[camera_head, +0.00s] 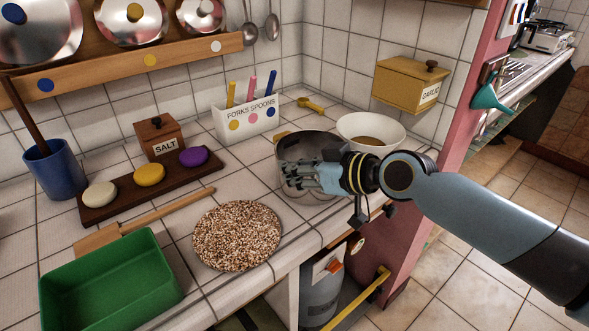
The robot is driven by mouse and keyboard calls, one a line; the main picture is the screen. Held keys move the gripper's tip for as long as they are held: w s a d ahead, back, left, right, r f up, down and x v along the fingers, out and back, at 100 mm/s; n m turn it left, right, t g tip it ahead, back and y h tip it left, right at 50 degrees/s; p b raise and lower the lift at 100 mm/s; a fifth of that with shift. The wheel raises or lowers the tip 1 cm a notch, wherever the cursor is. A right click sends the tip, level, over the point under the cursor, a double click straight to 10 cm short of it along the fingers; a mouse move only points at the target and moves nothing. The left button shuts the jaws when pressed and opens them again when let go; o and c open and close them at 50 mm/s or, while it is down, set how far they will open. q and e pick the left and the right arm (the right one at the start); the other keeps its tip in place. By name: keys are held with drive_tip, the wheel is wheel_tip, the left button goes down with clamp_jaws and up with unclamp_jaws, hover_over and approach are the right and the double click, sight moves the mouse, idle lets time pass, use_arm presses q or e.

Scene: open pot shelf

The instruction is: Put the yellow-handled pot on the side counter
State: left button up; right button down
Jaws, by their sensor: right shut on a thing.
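A steel pot (303,146) is at the counter's right part, in front of a white bowl. A small yellow-tan handle (281,134) shows at its far left rim. My right gripper (303,177) comes in from the right and is shut on the pot at its near side. The fingers cover much of the pot's front, and I cannot tell whether its base touches the counter. The tiled counter (185,213) runs along the wall. My left gripper is not in view.
A round speckled mat (237,235) lies left of the pot, by a green bin (110,282). The white bowl (371,130) stands close behind the pot. A fork-and-spoon holder (245,119) and yellow spoon (311,103) are farther back. A wooden shelf (120,66) holds shiny metal cookware.

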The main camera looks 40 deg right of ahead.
drive_tip(key=shift+r, duration=0.1)
drive_tip(key=shift+f, duration=0.2)
drive_tip(key=c, duration=1.5)
unclamp_jaws()
drive_tip(key=shift+r, duration=0.1)
drive_tip(key=shift+s+r, duration=0.15)
drive_tip(key=shift+s, duration=0.05)
drive_tip(key=p+v, duration=0.3)
drive_tip(key=v, duration=0.8)
drive_tip(key=shift+s+d+r, duration=0.1)
drive_tip(key=shift+s+r, duration=0.05)
drive_tip(key=shift+s, duration=0.15)
